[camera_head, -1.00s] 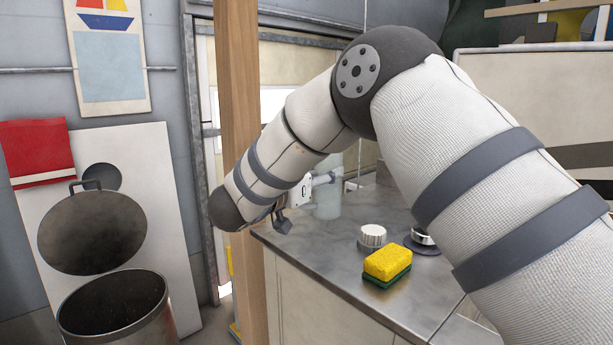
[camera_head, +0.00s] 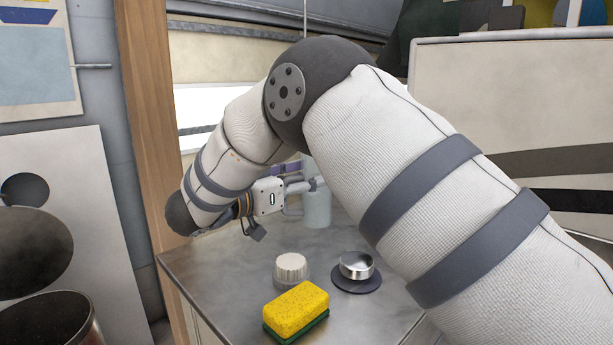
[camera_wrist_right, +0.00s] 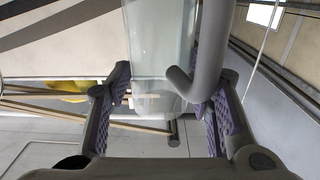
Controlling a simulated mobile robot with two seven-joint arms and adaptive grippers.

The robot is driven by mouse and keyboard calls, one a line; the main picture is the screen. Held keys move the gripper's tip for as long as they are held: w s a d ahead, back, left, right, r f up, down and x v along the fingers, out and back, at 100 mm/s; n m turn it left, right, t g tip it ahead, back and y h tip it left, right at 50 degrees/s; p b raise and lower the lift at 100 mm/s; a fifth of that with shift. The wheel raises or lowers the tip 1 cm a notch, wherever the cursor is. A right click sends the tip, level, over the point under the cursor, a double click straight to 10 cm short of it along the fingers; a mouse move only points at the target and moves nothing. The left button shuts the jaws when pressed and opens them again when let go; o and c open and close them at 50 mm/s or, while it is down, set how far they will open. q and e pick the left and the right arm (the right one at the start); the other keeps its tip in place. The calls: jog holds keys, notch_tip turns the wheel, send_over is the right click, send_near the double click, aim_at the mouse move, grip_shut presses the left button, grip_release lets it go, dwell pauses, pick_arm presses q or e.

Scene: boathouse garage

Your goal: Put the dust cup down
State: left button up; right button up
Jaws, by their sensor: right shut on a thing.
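The dust cup is a pale, see-through cylinder (camera_head: 317,207) at the back of the grey worktop (camera_head: 215,270) in the head view. My right gripper (camera_head: 308,184) is shut on it near its top, partly hidden by my own arm. In the right wrist view the clear cup wall (camera_wrist_right: 158,40) and its thick grey handle (camera_wrist_right: 203,70) lie between the two purple-padded fingers (camera_wrist_right: 170,98). The cup looks upright in the head view. I cannot tell whether its base touches the worktop. My left gripper is out of view.
A white ribbed knob-like piece (camera_head: 291,268), a small metal cup on a dark disc (camera_head: 357,266) and a yellow-green sponge (camera_head: 297,312) stand on the worktop. A wooden post (camera_head: 150,130) rises at its left. A metal bin (camera_head: 50,322) is at lower left.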

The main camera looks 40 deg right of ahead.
aim_at(306, 211)
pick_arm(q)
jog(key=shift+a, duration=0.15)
pick_arm(e)
jog(key=shift+a+r, duration=0.1)
jog(key=shift+a, duration=0.05)
jog(key=shift+a, duration=0.1)
jog(key=shift+a, duration=0.15)
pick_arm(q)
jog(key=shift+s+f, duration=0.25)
pick_arm(e)
jog(key=shift+f, duration=2.55)
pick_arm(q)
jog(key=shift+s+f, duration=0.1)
pick_arm(e)
jog(key=shift+f, duration=0.75)
pick_arm(q)
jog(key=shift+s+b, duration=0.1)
jog(key=shift+b, duration=0.2)
pick_arm(e)
jog(key=shift+f, duration=0.35)
jog(key=o, duration=1.4)
